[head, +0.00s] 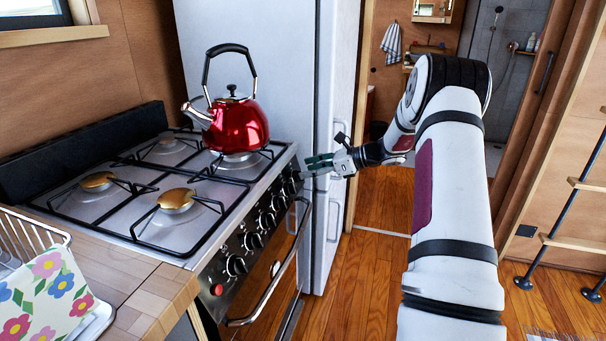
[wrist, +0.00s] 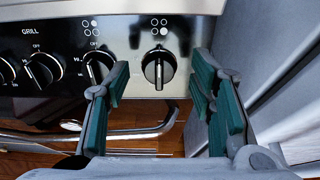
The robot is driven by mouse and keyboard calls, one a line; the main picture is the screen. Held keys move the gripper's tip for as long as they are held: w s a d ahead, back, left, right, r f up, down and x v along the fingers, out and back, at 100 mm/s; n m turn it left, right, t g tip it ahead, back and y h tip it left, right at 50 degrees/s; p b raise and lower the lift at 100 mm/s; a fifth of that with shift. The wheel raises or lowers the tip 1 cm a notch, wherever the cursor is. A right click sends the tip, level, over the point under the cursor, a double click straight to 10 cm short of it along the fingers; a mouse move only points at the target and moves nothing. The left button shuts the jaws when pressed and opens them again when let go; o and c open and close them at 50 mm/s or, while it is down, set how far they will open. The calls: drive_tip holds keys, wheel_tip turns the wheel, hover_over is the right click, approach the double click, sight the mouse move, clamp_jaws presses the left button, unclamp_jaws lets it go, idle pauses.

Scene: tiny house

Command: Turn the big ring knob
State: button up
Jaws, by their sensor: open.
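The stove's front panel carries a row of black knobs. In the wrist view, the rightmost knob (wrist: 158,67) has a silver pointer standing vertical and burner dots printed above it. It lies ahead of and between the fingers, with no contact visible. A neighbouring knob (wrist: 97,66) is partly covered by the left finger. No readable label here names the big ring. My gripper (wrist: 161,82) is open and empty, with green finger pads. In the head view, my gripper (head: 309,165) is beside the right end of the panel.
A red kettle (head: 238,125) stands on the back right burner. An oven handle (wrist: 130,134) runs below the knobs. A white fridge (head: 275,60) stands close on the right. The wooden floor (head: 375,260) in front is clear.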

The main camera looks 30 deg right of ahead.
drive_tip(key=shift+x, duration=1.35)
drive_tip(key=shift+r, duration=0.1)
drive_tip(key=shift+c, duration=0.2)
drive_tip(key=c, duration=1.1)
drive_tip(key=shift+a, duration=0.1)
